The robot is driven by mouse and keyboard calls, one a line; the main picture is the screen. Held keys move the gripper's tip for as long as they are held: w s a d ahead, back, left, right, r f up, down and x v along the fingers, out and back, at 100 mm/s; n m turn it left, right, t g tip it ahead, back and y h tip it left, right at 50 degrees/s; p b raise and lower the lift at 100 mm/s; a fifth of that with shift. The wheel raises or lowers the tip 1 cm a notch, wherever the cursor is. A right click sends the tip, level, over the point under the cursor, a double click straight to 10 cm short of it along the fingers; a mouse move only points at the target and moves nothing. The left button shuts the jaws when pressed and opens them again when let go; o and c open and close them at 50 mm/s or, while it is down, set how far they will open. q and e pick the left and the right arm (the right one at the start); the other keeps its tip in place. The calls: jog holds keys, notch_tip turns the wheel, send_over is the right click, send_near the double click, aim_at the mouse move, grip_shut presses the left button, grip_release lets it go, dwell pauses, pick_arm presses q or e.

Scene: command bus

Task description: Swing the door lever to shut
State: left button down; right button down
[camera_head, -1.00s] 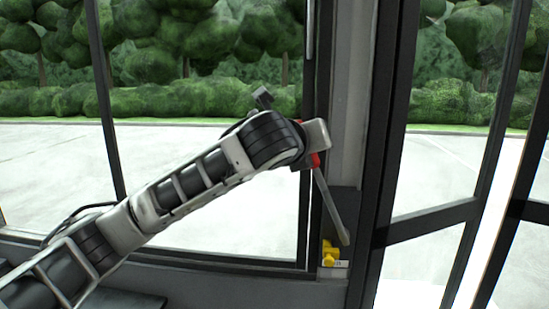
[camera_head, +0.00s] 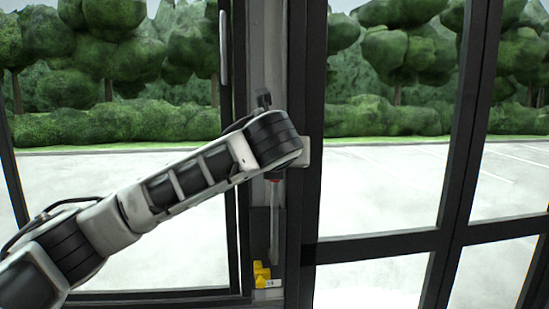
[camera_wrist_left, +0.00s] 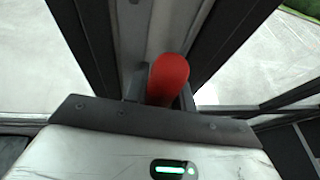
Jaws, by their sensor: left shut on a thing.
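The door lever (camera_head: 274,225) is a slim grey bar with a red grip, standing almost upright against the post beside the door. Its lower end is near a yellow block. In the left wrist view the red grip (camera_wrist_left: 168,78) stands between the two dark fingers of my left gripper (camera_wrist_left: 160,92). My left gripper (camera_head: 277,174) is shut on this grip at the lever's top; in the head view my wrist hides most of the grip. The glazed door (camera_head: 310,200) with black frames is just right of the post. My right gripper is not in view.
The yellow block (camera_head: 261,272) with a small white label sits low on the post. A large window (camera_head: 165,225) is to the left, behind my left arm. Black door bars (camera_head: 385,244) cross the glass at right. Trees and pavement lie outside.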

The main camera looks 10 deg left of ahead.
pick_arm(q)
jog(key=shift+d, duration=0.15)
jog(key=c, duration=1.4)
grip_release()
jog(key=shift+o, duration=1.2)
jog(key=shift+w+d, duration=0.1)
jog(key=shift+d, duration=0.05)
jog(key=b+v, duration=0.2)
jog(key=v, duration=1.4)
